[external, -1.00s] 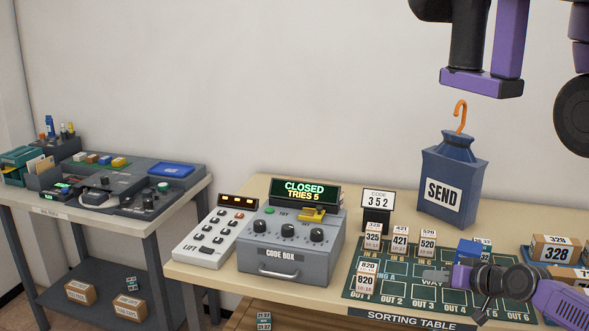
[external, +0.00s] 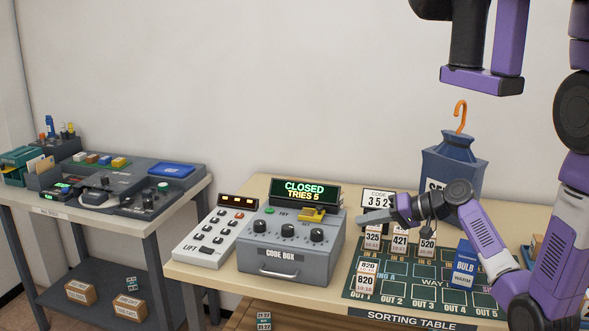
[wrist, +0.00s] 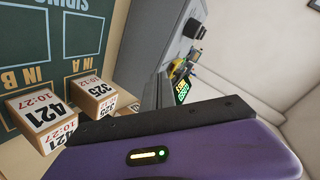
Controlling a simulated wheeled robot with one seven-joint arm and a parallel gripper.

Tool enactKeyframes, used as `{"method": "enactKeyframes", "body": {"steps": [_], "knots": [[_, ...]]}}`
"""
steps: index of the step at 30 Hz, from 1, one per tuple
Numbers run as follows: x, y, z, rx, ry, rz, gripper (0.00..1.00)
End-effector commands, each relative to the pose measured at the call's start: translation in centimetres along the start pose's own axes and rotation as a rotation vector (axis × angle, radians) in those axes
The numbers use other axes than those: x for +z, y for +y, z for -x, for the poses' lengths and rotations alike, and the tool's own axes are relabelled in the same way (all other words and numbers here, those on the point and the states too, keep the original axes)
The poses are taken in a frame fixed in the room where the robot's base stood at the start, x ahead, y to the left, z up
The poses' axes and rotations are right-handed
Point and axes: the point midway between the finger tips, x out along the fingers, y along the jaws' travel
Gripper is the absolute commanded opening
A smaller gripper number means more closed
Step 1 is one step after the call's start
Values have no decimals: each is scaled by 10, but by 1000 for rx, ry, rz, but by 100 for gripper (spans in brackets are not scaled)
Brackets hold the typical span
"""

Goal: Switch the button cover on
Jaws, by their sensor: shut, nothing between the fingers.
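The grey code box (external: 290,250) stands on the sorting table. A yellow cover (external: 312,214), which looks like the button cover, sits on its sloped top at the right; I cannot tell whether it is raised. The cover shows small and partly hidden in the wrist view (wrist: 174,76). My gripper (external: 364,218) is shut and empty, pointing left. It is to the right of the code box at about the height of its top, apart from the yellow cover in the external view.
The display (external: 305,192) reads CLOSED, TRIES 5. A code card (external: 377,197) reading 352 stands behind my gripper. Numbered blocks (external: 372,238) stand below it on the green mat (external: 400,277). A blue SEND bag (external: 458,160) is behind my arm. A lift keypad (external: 213,238) is left of the box.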

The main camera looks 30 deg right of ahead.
Motion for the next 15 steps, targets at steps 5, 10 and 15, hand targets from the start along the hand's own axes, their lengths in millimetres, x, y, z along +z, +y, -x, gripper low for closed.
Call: {"method": "enactKeyframes", "body": {"steps": [5,10,15], "knots": [[-35,-17,-14,-77,-94,155,0],[-54,-33,-28,-127,-194,354,0],[-68,-48,-41,-162,-286,559,0]]}}
